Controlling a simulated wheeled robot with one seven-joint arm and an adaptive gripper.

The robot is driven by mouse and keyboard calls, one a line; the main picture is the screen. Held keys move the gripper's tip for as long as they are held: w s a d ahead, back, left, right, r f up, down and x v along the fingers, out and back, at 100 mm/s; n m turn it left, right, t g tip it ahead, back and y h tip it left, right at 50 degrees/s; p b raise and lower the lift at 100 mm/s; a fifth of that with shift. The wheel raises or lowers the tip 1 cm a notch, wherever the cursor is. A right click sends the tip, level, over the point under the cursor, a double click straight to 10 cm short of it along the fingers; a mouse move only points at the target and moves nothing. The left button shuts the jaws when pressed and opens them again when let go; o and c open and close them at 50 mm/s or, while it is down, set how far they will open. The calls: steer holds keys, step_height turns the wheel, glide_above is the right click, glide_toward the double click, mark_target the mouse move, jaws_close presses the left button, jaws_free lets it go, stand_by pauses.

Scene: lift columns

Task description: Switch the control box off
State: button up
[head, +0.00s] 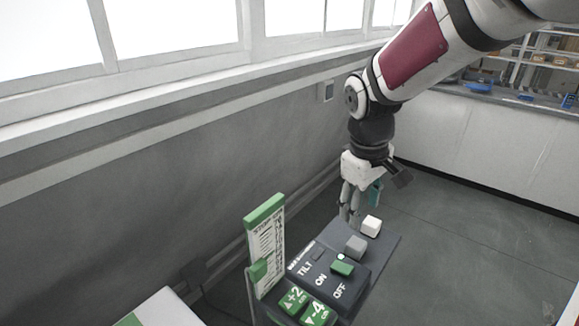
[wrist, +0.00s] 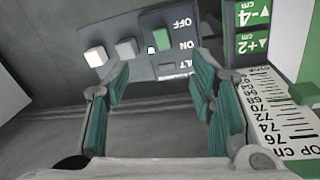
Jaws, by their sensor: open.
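The control box (head: 385,243) is a dark grey panel with a green switch (head: 342,267) beside the printed words ON and OFF. A small lit white dot (head: 341,256) sits next to this switch; I cannot tell which way the switch is set. The switch also shows in the wrist view (wrist: 161,37), ahead of the fingertips. A grey block (head: 355,246) and a white block (head: 371,225) stand farther along the panel. My gripper (head: 349,207) hangs over the far part of the box; in the wrist view its teal-padded fingers (wrist: 157,78) are apart and empty.
Green +2 (head: 293,299) and -4 (head: 317,313) cm buttons are at the box's near end. An upright numbered scale with a green slider (head: 258,270) stands left of it. The window wall is to the left; open floor (head: 450,240) lies right.

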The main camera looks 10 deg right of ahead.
mark_target(334, 263)
steer(key=w+a+f+n+g+y, duration=0.1)
steer(key=w+f+n, duration=0.1)
steer(key=w+f, duration=0.3)
steer(key=w+f+n, duration=0.1)
steer(key=w+f, duration=0.2)
steer(key=f, duration=0.5)
step_height(334, 263, down, 13)
steer(key=shift+w+a+f+p, duration=0.1)
steer(key=shift+f+p, duration=0.05)
steer(key=shift+p, duration=0.45)
